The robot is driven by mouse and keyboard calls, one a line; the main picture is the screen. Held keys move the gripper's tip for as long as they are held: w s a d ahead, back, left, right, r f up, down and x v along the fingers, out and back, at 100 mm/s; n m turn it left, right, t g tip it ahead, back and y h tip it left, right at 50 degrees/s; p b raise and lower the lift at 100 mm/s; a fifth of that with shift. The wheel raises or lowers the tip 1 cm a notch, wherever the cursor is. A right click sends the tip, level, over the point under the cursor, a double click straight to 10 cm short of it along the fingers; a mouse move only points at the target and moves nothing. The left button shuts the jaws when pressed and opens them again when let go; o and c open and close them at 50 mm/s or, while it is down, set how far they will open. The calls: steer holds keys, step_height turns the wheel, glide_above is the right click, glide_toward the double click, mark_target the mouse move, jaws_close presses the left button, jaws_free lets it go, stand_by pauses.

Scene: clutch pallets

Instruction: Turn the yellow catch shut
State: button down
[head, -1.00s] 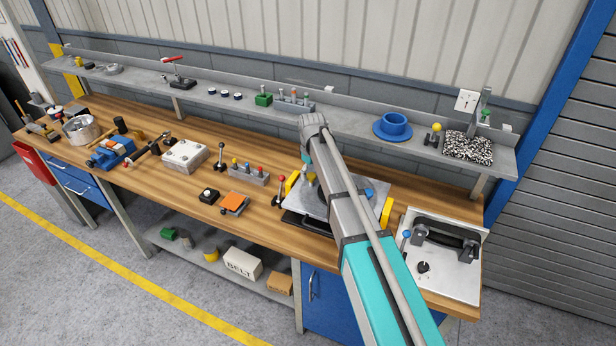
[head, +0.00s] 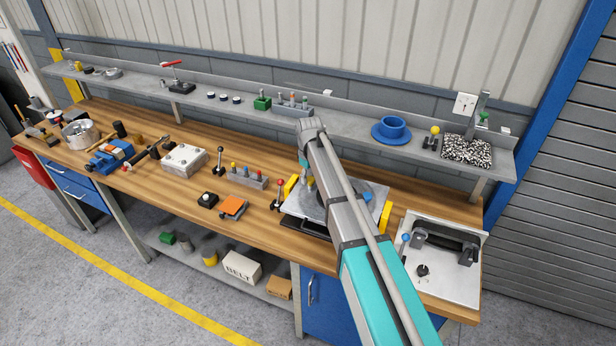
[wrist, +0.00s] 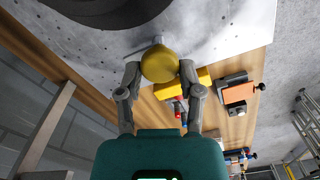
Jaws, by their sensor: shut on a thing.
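The yellow catch (wrist: 160,62) shows in the wrist view as a rounded yellow knob at the edge of a pale metal plate (wrist: 215,30). My gripper (wrist: 160,72) has one finger on each side of the knob and is shut on it. A yellow block (wrist: 190,84) lies just beyond the knob, partly behind my right-hand finger. In the head view the plate (head: 297,207) is on the bench, largely covered by my arm. My fingers are hidden there, and I cannot tell the catch's angle.
Yellow blocks stand at the plate's left (head: 290,186) and right (head: 386,215). A lever with a red knob (head: 279,190) stands left of the plate. A metal panel with a dark handle (head: 440,280) is at the right. The shelf (head: 350,122) runs behind.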

steer(key=c, duration=1.4)
jaws_free()
steer(key=shift+d+m, duration=0.2)
steer(key=shift+m, duration=0.3)
steer(key=m, duration=0.2)
steer(key=shift+m, duration=0.3)
steer(key=m, duration=0.5)
steer(key=shift+d, duration=0.1)
steer(key=m, duration=0.9)
steer(key=shift+m, duration=0.3)
steer(key=shift+w, duration=0.1)
steer(key=shift+c, duration=1.3)
jaws_free()
steer(key=shift+a, duration=0.25)
steer(key=shift+d, duration=0.1)
